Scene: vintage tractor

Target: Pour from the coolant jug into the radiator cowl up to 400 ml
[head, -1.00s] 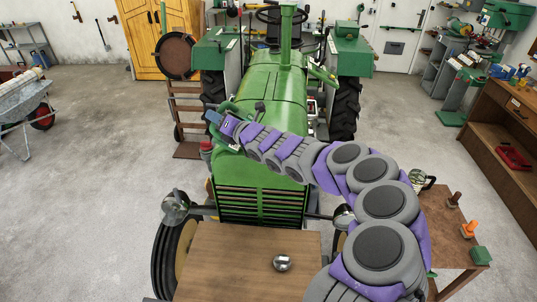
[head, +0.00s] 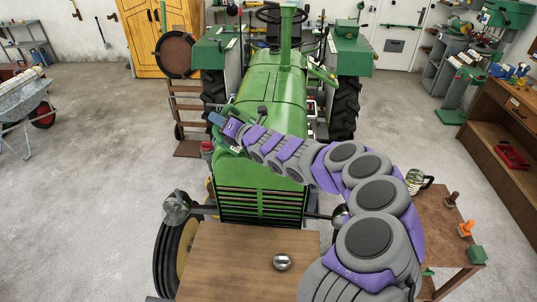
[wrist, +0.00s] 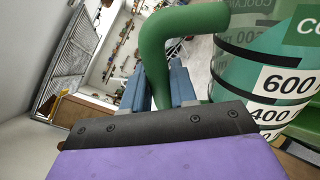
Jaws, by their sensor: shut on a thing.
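The coolant jug (wrist: 268,100) fills the right of the wrist view, green with white 600 and 400 labels. Its thick green handle (wrist: 165,45) curves out toward my gripper (wrist: 160,88). The blue fingers are shut on this handle. In the head view my gripper (head: 217,119) is at the left front of the tractor hood, with the jug mostly hidden behind my arm. The green radiator cowl (head: 258,172) is the tractor's nose, above its slatted grille. Its filler opening is hidden by my arm. The jug's spout, its exact tilt and any stream of liquid cannot be made out.
A wooden table (head: 225,262) with a round metal object (head: 283,262) stands in front of the tractor. A side table (head: 445,225) at right holds small tools. A red can (head: 207,148) shows left of the hood. The floor at left is open.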

